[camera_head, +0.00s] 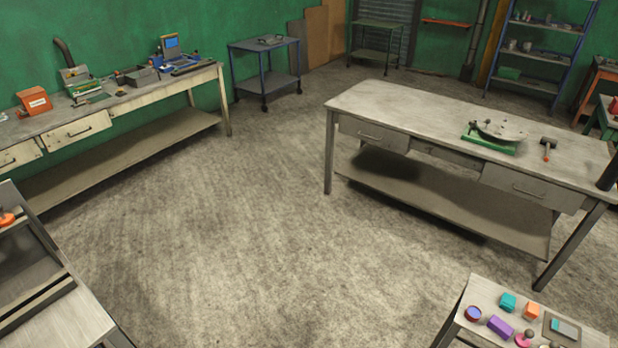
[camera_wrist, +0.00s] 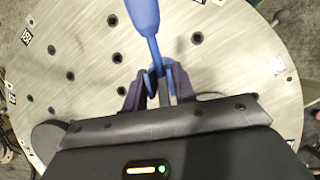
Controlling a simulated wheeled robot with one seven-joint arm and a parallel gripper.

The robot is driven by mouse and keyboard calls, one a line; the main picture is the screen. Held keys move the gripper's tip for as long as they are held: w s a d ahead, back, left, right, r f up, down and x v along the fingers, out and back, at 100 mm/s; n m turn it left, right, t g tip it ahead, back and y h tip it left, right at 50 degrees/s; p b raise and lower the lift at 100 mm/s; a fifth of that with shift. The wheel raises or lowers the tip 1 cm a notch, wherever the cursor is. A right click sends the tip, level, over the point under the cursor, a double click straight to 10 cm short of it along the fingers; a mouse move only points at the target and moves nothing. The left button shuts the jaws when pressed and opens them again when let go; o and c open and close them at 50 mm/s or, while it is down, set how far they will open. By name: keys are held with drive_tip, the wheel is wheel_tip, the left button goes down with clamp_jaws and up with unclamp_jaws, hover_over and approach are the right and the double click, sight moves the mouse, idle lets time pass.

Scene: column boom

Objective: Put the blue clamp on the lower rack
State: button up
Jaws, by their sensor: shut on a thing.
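The blue clamp (camera_wrist: 145,18) shows in the wrist view, reaching up past the top edge of the picture. My gripper (camera_wrist: 160,82) is shut on its narrow lower end. Behind it lies a round metal plate (camera_wrist: 215,65) with holes and small printed tags; I cannot tell whether the clamp touches it. The clamp and gripper are not seen in the head view. No shelf is marked as the lower rack; a tall blue rack (camera_head: 487,75) with several shelves stands at the back right.
A workbench (camera_head: 400,100) with a lower shelf bears a green-based round plate (camera_head: 500,130) and a hammer (camera_head: 548,146). A small table (camera_head: 480,293) holds several coloured blocks. A long bench (camera_head: 150,98) lines the left wall. The middle floor (camera_head: 230,220) is clear.

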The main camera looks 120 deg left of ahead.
drive_tip(key=w+d+r+m+g+y, duration=0.2)
drive_tip(key=d+m, duration=0.4)
drive_tip(key=m, duration=0.5)
drive_tip(key=shift+w+r+m+y+p, duration=0.25)
drive_tip(key=shift+r+y+p, duration=0.2)
drive_tip(key=shift+r+y, duration=0.5)
drive_tip(key=shift+f, duration=0.2)
